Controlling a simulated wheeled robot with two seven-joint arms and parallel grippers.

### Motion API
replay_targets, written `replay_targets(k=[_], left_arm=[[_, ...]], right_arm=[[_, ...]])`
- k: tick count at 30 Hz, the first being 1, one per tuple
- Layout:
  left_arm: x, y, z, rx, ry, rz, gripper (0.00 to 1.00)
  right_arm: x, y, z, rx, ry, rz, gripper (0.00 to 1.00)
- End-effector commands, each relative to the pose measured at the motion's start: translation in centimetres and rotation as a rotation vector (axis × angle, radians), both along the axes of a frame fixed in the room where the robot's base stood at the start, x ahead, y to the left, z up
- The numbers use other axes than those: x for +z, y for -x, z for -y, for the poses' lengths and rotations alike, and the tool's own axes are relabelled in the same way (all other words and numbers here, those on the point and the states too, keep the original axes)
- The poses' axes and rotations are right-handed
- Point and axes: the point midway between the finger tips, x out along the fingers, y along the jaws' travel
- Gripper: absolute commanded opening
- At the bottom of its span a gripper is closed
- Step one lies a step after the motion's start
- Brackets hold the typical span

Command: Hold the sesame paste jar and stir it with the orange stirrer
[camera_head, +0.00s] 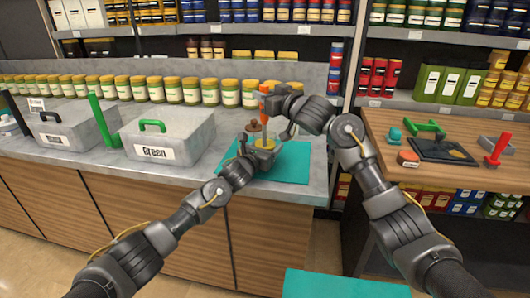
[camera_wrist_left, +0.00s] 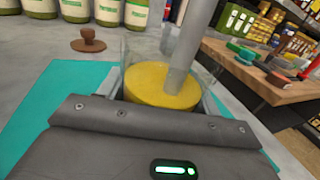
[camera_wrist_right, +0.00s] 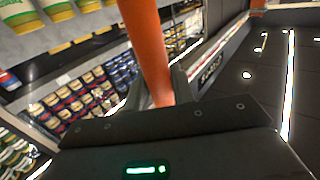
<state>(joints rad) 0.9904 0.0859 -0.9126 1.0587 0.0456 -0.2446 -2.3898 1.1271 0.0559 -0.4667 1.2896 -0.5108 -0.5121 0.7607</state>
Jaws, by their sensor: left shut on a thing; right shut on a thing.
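The sesame paste jar (camera_wrist_left: 158,84), clear with yellow paste, stands over the teal mat (camera_head: 290,172). My left gripper (camera_head: 262,147) is shut on the jar, and its fingers flank the glass in the left wrist view. My right gripper (camera_head: 268,108) is above the jar, shut on the orange handle of the stirrer (camera_head: 264,89). The orange handle (camera_wrist_right: 149,50) fills the gap between the fingers in the right wrist view. The stirrer's grey shaft (camera_wrist_left: 186,45) runs down into the jar and meets the paste; its lower end is hidden.
A brown knobbed lid (camera_wrist_left: 88,41) lies on the counter behind the jar. A wooden table (camera_head: 450,185) with several tools is at right.

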Motion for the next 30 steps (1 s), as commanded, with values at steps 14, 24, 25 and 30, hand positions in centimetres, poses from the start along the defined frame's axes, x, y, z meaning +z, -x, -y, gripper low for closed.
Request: replay_targets(k=[14, 24, 25, 30], left_arm=[[0.0, 0.0, 0.0, 0.000, 0.000, 0.000, 0.30], [0.0, 0.0, 0.0, 0.000, 0.000, 0.000, 0.30], [0.0, 0.0, 0.0, 0.000, 0.000, 0.000, 0.30], [0.0, 0.0, 0.0, 0.000, 0.000, 0.000, 0.30]], right_arm=[[0.2, -0.5, 0.8, -0.001, 0.000, 0.002, 0.00], [0.2, -1.2, 1.7, 0.000, 0.000, 0.002, 0.00], [0.2, -1.2, 1.7, 0.000, 0.000, 0.002, 0.00], [0.2, -1.3, 1.5, 0.001, -0.001, 0.001, 0.00]])
